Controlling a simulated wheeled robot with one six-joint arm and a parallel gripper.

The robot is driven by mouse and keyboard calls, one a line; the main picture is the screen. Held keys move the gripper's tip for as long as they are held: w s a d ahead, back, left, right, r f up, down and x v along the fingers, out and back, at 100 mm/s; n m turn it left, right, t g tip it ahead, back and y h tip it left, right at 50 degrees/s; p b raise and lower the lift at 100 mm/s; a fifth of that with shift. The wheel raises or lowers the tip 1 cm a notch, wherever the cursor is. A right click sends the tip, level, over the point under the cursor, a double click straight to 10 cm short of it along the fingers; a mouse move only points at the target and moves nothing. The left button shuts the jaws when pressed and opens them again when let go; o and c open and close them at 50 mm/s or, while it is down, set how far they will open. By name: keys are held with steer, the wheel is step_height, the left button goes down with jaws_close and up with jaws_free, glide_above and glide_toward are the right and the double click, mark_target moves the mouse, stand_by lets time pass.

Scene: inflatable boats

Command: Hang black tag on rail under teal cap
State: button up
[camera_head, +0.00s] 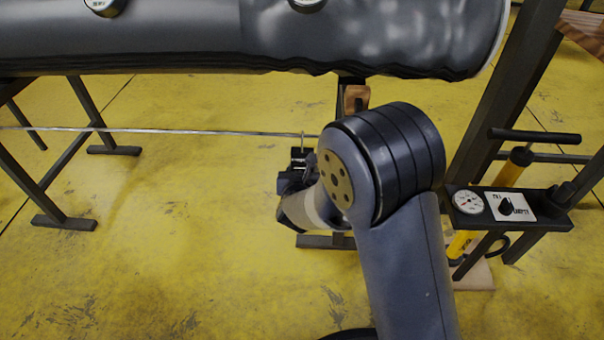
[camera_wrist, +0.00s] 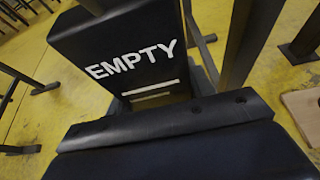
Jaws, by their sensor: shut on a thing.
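The black tag (camera_wrist: 130,55) fills the upper middle of the wrist view, with white "EMPTY" lettering and white bars. My gripper (camera_wrist: 170,125) is shut on its lower part. In the head view the tag (camera_head: 299,155) is small and dark, upright just above my gripper (camera_head: 296,181). A thin hook shows at its top, overlapping the thin metal rail (camera_head: 200,131); I cannot tell whether it is over the rail. Two round caps sit on the grey boat above, one at left (camera_head: 104,5) and one further right (camera_head: 306,3). Both are cut by the frame; their colours are unclear.
The grey boat tube (camera_head: 250,35) lies across the top on dark trestles (camera_head: 60,180). A wooden block (camera_head: 356,97) is near the rail's right part, which my arm hides. A pump stand with gauge (camera_head: 468,202) is at right.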

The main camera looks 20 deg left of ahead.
steer(key=shift+b+x, duration=0.4)
steer(key=shift+x, duration=1.3)
steer(key=shift+f, duration=0.2)
steer(key=o, duration=1.1)
steer(key=p+v, duration=0.2)
steer(key=v, duration=0.9)
